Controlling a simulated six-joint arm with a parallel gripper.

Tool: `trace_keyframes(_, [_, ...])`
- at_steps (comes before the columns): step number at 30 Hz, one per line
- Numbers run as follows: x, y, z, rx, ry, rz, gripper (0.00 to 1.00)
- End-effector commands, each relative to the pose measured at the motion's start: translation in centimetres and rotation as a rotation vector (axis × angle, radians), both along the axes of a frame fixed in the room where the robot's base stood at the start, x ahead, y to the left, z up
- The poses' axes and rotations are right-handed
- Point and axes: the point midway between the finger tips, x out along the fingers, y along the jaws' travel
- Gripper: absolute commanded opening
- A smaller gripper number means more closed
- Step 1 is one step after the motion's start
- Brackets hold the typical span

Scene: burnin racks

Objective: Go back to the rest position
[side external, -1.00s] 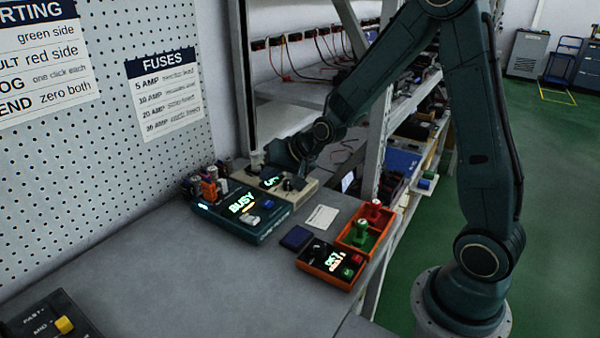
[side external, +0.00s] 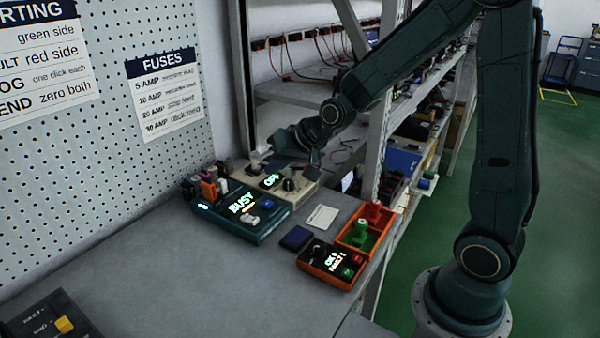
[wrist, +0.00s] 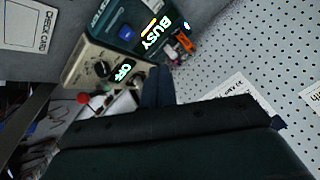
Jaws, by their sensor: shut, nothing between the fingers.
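My gripper (side external: 314,168) is shut and empty. In the side view it hangs above the back right of the beige unit (side external: 305,190), whose display reads OFF. In the wrist view its two fingers (wrist: 158,76) lie together beside the beige unit (wrist: 84,63), holding nothing. The unit's dark knobs show clear of the fingers. The gap between fingertips and unit is hard to judge.
The teal unit (side external: 265,232) reading BUSY stands in front of the beige one. An orange-edged counter box (side external: 330,282), an orange tray (side external: 345,240) and a dark blue block (side external: 296,238) lie nearer. Pegboard (side external: 100,190) borders the left; shelving stands behind.

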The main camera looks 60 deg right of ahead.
Motion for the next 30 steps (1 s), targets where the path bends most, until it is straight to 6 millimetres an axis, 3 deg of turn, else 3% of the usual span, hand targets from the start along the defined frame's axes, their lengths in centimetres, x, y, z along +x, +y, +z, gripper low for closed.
trace_keyframes(3, [-2.0,0.8,2.1,-0.052,0.016,0.052,0.00])
trace_keyframes(15, [-9.8,2.6,6.9,-0.207,0.093,0.207,0.00])
trace_keyframes(30, [-21.0,3.4,9.9,-0.353,0.186,0.369,0.00])
